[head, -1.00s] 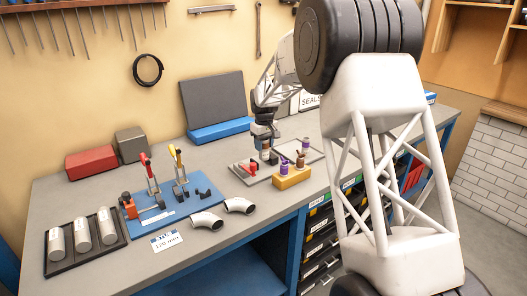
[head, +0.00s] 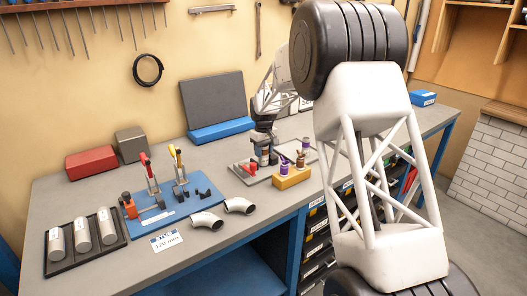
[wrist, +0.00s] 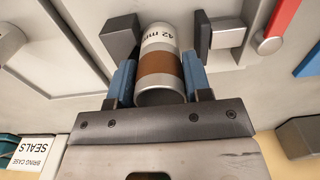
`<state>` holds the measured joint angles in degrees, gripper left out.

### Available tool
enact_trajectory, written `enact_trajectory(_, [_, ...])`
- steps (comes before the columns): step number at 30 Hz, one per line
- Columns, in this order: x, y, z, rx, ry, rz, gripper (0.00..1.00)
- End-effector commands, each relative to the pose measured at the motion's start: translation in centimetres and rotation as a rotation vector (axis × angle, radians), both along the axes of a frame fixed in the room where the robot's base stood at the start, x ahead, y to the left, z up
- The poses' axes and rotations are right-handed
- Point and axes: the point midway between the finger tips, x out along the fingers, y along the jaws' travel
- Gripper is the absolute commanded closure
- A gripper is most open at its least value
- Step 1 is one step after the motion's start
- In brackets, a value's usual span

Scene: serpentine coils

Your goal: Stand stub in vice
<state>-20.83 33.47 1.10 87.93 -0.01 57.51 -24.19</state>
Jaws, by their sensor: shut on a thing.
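My gripper (wrist: 159,72) is shut on a metal stub (wrist: 158,40), with a blue-padded finger on each side. The stub has a brown band and a white label reading "42 mm". In the wrist view its far end lies between the two dark jaw blocks of the vice (wrist: 203,36), with the vice's silver screw and red handle to the right. I cannot tell whether the stub touches the vice base. In the head view the vice (head: 249,170) is at the bench's middle right, and my gripper (head: 263,150) is just above it, hiding most of the stub.
A yellow block (head: 292,178) with purple-topped items stands close in front of the vice. Two pipe elbows (head: 223,214), a blue board (head: 178,210) with upright clamps and a dark tray (head: 66,262) of cylinders lie to the left. A "SEALS" case (wrist: 32,150) shows in the wrist view.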

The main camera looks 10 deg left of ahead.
Motion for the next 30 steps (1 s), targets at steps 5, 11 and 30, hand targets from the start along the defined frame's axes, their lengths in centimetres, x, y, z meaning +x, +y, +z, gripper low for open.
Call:
enact_trajectory(5, [0.03, 0.01, -0.09, 0.0, -0.001, 0.0, 0.93])
enact_trajectory(11, [0.01, 0.0, -0.21, 0.0, 0.0, 0.0, 0.93])
enact_trajectory(30, [0.01, 0.0, -0.21, 0.0, 0.0, 0.0, 0.29])
